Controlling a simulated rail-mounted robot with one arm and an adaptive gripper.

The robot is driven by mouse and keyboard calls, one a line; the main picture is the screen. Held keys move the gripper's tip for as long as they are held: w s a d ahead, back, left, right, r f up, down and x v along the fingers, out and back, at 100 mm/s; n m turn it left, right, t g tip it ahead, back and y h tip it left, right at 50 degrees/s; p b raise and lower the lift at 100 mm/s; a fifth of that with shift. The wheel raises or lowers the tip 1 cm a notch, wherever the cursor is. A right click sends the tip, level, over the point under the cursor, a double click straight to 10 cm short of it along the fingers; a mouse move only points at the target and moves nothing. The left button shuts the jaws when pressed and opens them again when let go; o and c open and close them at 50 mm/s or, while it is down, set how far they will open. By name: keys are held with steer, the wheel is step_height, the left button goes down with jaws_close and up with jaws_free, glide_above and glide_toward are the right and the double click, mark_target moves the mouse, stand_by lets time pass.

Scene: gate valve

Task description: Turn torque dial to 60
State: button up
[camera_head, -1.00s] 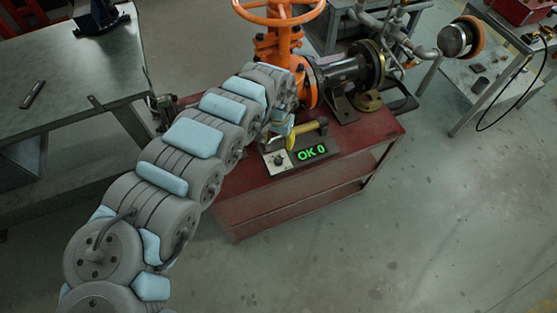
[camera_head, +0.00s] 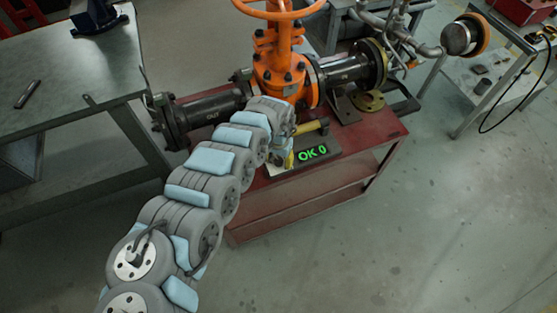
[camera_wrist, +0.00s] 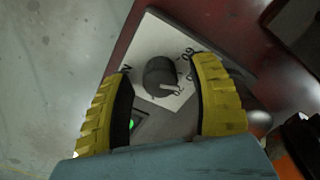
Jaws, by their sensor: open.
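The torque dial (camera_wrist: 160,75) is a dark round knob on a white scale plate (camera_wrist: 150,45) in the wrist view. Its pale pointer mark faces right and slightly down; the scale numbers are partly legible. My gripper (camera_wrist: 164,68) is open, with one yellow finger on each side of the dial and visible gaps between. In the head view my gripper (camera_head: 284,158) is over the left part of the dial box and hides the dial. The box's green display (camera_head: 312,152) reads "OK 0".
The box stands on a red cart (camera_head: 335,185), under an orange gate valve (camera_head: 280,65) with dark flanged pipes. A yellow-handled tool (camera_head: 314,127) lies behind the display. A metal table (camera_head: 70,75) is at left. The floor at right is clear.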

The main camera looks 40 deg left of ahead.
jaws_close()
steer(key=shift+r+p, duration=0.15)
steer(key=shift+p, duration=0.5)
steer(key=shift+r+n+p, duration=0.15)
steer(key=shift+n+p, duration=0.55)
steer(key=shift+p, duration=0.25)
steer(key=n+p, duration=0.2)
steer(key=p, duration=0.1)
steer(key=shift+d+p, duration=0.1)
steer(key=shift+p, duration=0.2)
steer(key=n+p, duration=0.3)
steer(key=shift+f, duration=0.2)
steer(key=shift+f+n+p, duration=0.15)
steer(key=shift+n+p, duration=0.3)
steer(key=shift+n, duration=0.95)
